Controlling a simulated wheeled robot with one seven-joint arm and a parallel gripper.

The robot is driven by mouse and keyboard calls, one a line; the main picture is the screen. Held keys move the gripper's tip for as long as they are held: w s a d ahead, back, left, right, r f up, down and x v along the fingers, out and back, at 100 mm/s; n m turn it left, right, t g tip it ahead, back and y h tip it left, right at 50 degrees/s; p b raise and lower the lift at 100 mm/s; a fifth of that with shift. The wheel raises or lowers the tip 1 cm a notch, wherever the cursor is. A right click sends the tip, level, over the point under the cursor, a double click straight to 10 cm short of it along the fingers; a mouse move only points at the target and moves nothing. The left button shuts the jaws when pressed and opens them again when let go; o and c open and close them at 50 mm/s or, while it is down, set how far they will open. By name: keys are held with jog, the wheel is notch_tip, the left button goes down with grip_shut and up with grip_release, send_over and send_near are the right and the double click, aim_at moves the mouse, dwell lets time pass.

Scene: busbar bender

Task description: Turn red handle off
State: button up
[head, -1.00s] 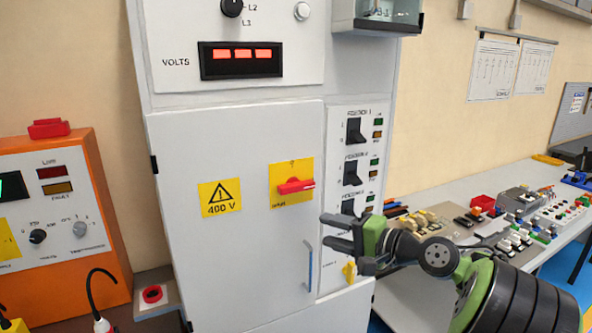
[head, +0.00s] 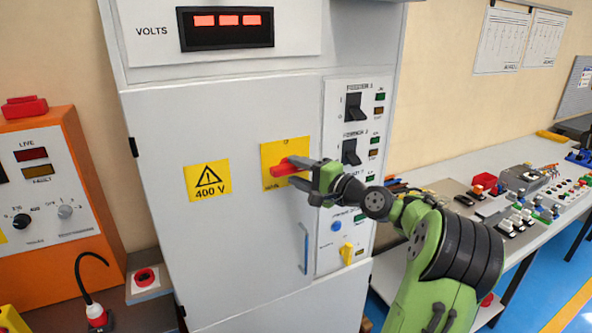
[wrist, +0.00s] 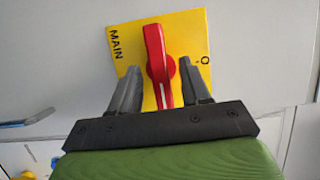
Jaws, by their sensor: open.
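The red handle (head: 290,167) is a rotary switch on a yellow plate (head: 270,152) on the grey cabinet door. In the head view it lies about horizontal, its right end partly hidden by my fingers. In the wrist view the red handle (wrist: 157,62) runs between the two fingers of my gripper (wrist: 163,85), over the yellow plate marked MAIN (wrist: 190,27). My gripper (head: 305,172) is open, with one finger on each side of the handle. A gap shows on both sides, narrower on the right finger's side in the wrist view.
The cabinet door (head: 220,250) has a blue pull handle (head: 306,248) below the switch. A panel with black feeder switches (head: 354,107) and a yellow knob (head: 346,251) stands right of the door. A cluttered bench (head: 450,165) is at right, an orange unit (head: 70,235) at left.

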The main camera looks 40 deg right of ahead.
jog(key=shift+w, duration=0.6)
jog(key=shift+s, duration=0.1)
grip_shut()
